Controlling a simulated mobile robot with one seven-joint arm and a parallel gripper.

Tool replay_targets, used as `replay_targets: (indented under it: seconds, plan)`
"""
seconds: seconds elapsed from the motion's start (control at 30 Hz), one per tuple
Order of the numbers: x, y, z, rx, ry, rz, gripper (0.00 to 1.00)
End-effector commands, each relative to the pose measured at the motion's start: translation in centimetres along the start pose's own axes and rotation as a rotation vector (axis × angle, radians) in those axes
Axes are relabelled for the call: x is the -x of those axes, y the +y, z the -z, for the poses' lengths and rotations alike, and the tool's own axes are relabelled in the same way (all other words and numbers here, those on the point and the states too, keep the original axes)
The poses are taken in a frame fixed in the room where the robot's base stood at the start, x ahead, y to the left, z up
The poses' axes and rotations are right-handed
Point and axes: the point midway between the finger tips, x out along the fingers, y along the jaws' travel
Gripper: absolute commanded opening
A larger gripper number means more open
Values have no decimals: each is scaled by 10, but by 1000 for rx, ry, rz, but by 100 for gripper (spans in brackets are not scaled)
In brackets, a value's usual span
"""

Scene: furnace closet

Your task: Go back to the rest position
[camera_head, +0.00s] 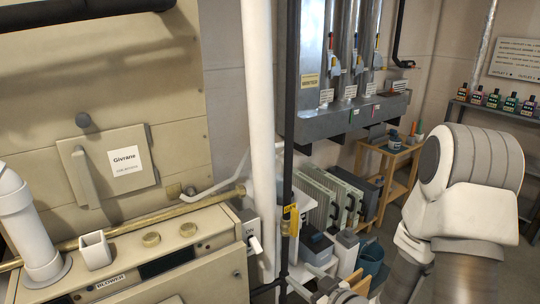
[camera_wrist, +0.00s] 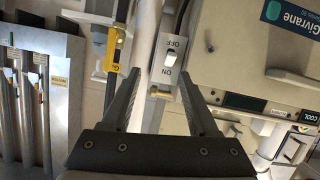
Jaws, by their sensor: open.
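My gripper (camera_wrist: 159,74) is open and empty, with its two dark fingers apart in the wrist view. A grey switch box (camera_wrist: 166,68) marked OFF and ON shows between and beyond the fingertips. Its white lever (camera_wrist: 168,58) shows clear of both fingers. In the head view the same lever (camera_head: 255,245) sticks out from the right end of the beige blower unit (camera_head: 215,278). My white arm (camera_head: 470,180) fills the right side of the head view. My gripper cannot be made out clearly there, low in the picture.
A white pipe (camera_head: 260,120) and a dark pipe (camera_head: 289,100) stand beside the switch. A yellow tag (camera_head: 291,220) hangs on the dark pipe. A beige furnace (camera_head: 150,60) is at left.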

Motion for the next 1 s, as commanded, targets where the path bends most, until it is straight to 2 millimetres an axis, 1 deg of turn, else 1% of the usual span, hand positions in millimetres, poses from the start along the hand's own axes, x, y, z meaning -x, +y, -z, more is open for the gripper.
replay_targets:
  seconds: [0.03, 0.17, 0.27, 0.4, 0.53, 0.63, 0.77, 0.87, 1.0]
  plan:
    - [3, 10, 15, 34, -41, -19, 60]
    - [12, 32, 33, 80, -169, -78, 60]
    - [25, 48, 50, 97, -258, -134, 60]
    - [49, 67, 76, 92, -369, -217, 60]
    - [78, 78, 103, 58, -457, -295, 60]
    - [102, 82, 124, 16, -515, -348, 60]
    - [137, 78, 151, -57, -577, -405, 60]
    - [165, 69, 170, -128, -618, -436, 60]
    - [204, 48, 194, -234, -666, -455, 60]
